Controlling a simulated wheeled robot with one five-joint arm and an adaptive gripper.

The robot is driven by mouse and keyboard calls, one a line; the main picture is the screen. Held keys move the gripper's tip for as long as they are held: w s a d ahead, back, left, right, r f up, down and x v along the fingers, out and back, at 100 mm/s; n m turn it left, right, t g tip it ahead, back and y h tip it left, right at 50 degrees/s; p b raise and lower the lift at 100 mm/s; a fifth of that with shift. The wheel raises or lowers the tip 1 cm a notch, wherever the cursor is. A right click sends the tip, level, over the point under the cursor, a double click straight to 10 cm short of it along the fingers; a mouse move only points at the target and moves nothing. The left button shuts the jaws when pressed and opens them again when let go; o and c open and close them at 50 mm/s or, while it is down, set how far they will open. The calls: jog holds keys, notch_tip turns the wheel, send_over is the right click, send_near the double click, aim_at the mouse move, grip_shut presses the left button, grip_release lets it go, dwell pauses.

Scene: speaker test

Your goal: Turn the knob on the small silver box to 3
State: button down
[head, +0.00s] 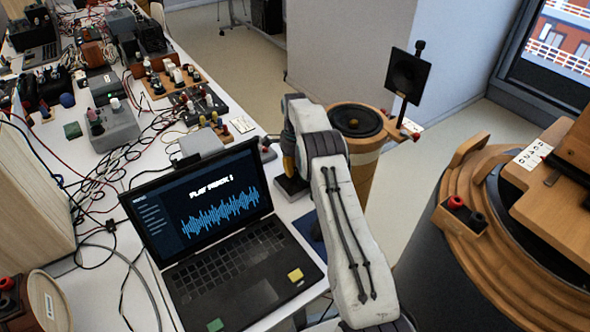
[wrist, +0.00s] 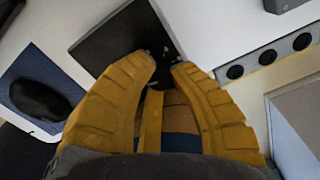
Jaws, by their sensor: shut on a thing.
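My gripper (head: 288,168) reaches down at the table's right edge, just right of the laptop. Its yellow fingers also show in the wrist view (wrist: 167,66), with the tips close together. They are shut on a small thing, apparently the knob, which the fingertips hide. It is on a small box with a dark top (head: 291,189), which shows in the wrist view as a black plate (wrist: 112,40). White marks show on the plate beside the fingertips, too small to read. The box's sides are mostly hidden, so I cannot tell whether they are silver. The knob's setting cannot be read.
An open laptop (head: 240,262) stands left of my arm. A mouse (wrist: 40,99) lies on a blue mat (wrist: 32,68). A grey box (head: 201,141), cables and several devices crowd the table behind. A wooden speaker (head: 362,165) stands beyond the table's right edge.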

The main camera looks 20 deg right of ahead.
aim_at(295, 169)
jog(key=shift+f+m, duration=0.1)
jog(key=shift+m, duration=0.2)
jog(key=c, duration=1.1)
grip_release()
jog(key=shift+r, duration=3.8)
jog(key=shift+o, duration=0.3)
